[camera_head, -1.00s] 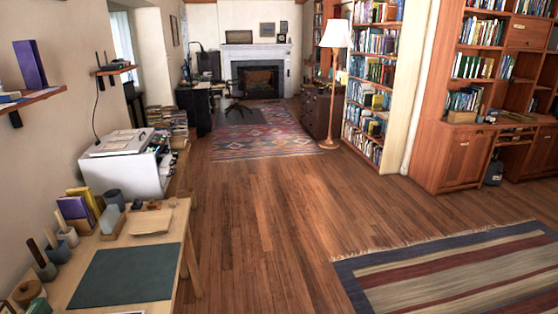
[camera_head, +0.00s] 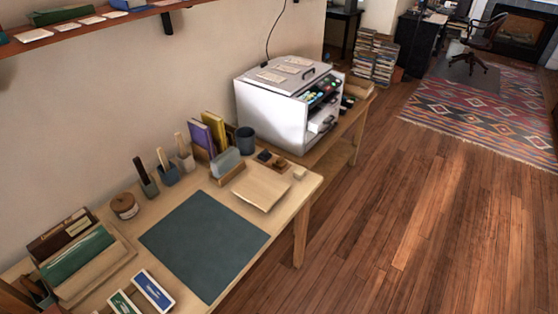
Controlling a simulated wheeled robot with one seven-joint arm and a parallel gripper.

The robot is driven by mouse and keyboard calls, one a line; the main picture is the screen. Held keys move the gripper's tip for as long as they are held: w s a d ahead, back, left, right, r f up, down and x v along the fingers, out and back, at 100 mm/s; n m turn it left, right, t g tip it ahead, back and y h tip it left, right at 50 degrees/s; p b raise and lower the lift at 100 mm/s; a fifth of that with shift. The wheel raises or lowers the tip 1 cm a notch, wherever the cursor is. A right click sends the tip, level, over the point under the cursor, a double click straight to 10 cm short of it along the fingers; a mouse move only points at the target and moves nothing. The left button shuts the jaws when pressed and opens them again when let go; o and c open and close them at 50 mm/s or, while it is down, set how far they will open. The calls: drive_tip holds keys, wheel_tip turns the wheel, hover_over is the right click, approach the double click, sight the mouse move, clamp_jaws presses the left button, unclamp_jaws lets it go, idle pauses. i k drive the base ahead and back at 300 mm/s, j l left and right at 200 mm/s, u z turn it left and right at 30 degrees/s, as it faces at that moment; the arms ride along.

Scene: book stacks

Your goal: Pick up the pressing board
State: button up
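A pale, flat wooden board (camera_head: 262,188), which looks like the pressing board, lies on the wooden desk (camera_head: 170,213) near its far right end. It lies just beyond the dark green mat (camera_head: 204,243). A small wooden holder with grey-green cards (camera_head: 225,164) stands close to its left. Small dark and wooden blocks (camera_head: 272,160) sit behind it. My gripper is out of view.
Books on a wooden stand (camera_head: 76,250) and two small boxes (camera_head: 152,291) occupy the desk's near left. Tool holders (camera_head: 166,172) line the wall side. A white machine (camera_head: 292,105) stands beyond the desk. The floor (camera_head: 420,235) to the right is clear.

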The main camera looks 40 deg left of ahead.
sight(263, 189)
drive_tip(key=i+u, duration=0.2)
drive_tip(key=i, duration=0.3)
drive_tip(key=i+u, duration=0.2)
drive_tip(key=i, duration=0.3)
drive_tip(key=i+l+u, duration=0.2)
drive_tip(key=i, duration=0.3)
drive_tip(key=i+l+u, duration=0.2)
drive_tip(key=i, duration=0.3)
drive_tip(key=i+u, duration=0.1)
drive_tip(key=u, duration=0.4)
drive_tip(key=i+u, duration=0.15)
drive_tip(key=u, duration=0.3)
drive_tip(key=i+l+u, duration=0.1)
drive_tip(key=u, duration=0.4)
drive_tip(key=i+l+u, duration=0.1)
drive_tip(key=u, duration=0.35)
drive_tip(key=l+u, duration=0.15)
drive_tip(key=u, duration=0.35)
drive_tip(key=i+l+u, duration=0.1)
drive_tip(key=u, duration=0.35)
drive_tip(key=l+u, duration=0.1)
drive_tip(key=u, duration=3.05)
